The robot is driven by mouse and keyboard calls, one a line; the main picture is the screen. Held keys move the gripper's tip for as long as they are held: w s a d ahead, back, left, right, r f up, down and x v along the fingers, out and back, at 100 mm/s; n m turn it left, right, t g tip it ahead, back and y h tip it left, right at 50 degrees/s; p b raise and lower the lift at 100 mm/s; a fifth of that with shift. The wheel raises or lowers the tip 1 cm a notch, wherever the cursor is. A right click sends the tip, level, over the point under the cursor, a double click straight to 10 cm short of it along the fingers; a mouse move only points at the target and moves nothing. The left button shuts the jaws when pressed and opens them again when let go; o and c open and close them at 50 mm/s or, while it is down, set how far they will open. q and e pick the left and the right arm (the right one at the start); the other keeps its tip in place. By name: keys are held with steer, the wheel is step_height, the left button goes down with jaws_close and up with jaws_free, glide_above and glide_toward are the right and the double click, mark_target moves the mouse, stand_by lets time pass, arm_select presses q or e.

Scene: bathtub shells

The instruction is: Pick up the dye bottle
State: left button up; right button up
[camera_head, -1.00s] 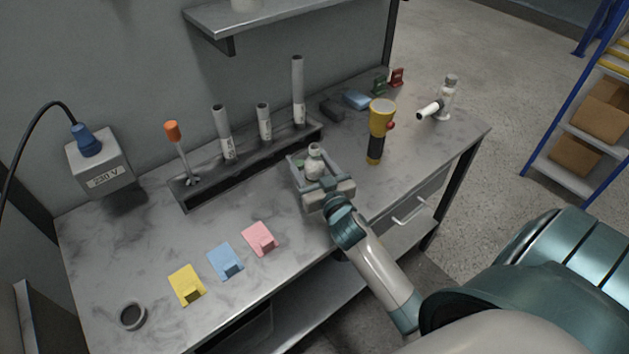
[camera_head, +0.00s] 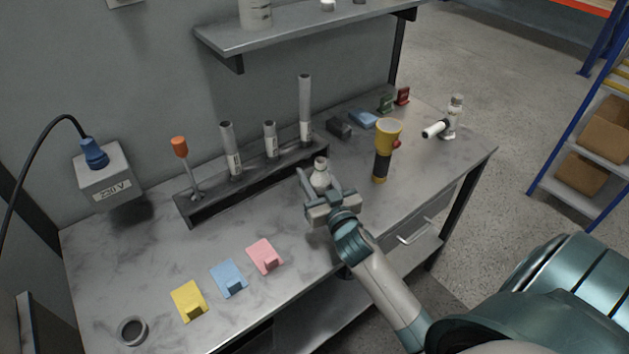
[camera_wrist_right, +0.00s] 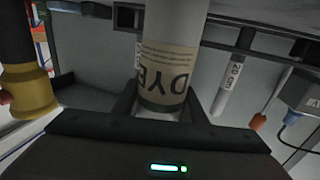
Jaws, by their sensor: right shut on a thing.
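The dye bottle (camera_head: 320,174) is a small pale bottle with a narrow neck, upright in front of the dark rack in the head view. In the right wrist view its brown label (camera_wrist_right: 168,65) reads DYE upside down. My right gripper (camera_head: 318,188) is shut on the bottle, and its dark fingers (camera_wrist_right: 160,108) stand on both sides of it in the wrist view. The gripper hides the bottle's lower part in the head view, so I cannot tell if it touches the table. My left gripper is not in view.
A dark rack (camera_head: 205,211) with several grey tubes and an orange-topped tool stands behind the bottle. A yellow and black flashlight (camera_head: 383,165) stands to the right. Yellow, blue and pink holders lie on the table's (camera_head: 140,262) front left. A shelf (camera_head: 225,38) hangs above.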

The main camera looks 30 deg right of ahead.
steer(key=s+d+r+b, duration=0.3)
steer(key=s+d+r, duration=0.4)
steer(key=d+r, duration=0.1)
steer(key=shift+s+d+r, duration=0.35)
steer(key=shift+d+r, duration=0.05)
steer(key=shift+r, duration=0.5)
steer(key=n+y, duration=0.1)
steer(key=y, duration=0.1)
glide_toward(318, 178)
steer(key=w, duration=0.4)
steer(key=shift+d, duration=0.15)
steer(key=s+a, duration=0.2)
steer(key=a, duration=0.4)
steer(key=s+a+n+y, duration=0.1)
steer(key=s+a, duration=0.1)
steer(key=a, duration=0.5)
steer(key=shift+s+a+b, duration=0.3)
steer(key=shift+s+b, duration=0.05)
steer(key=shift+s, duration=0.05)
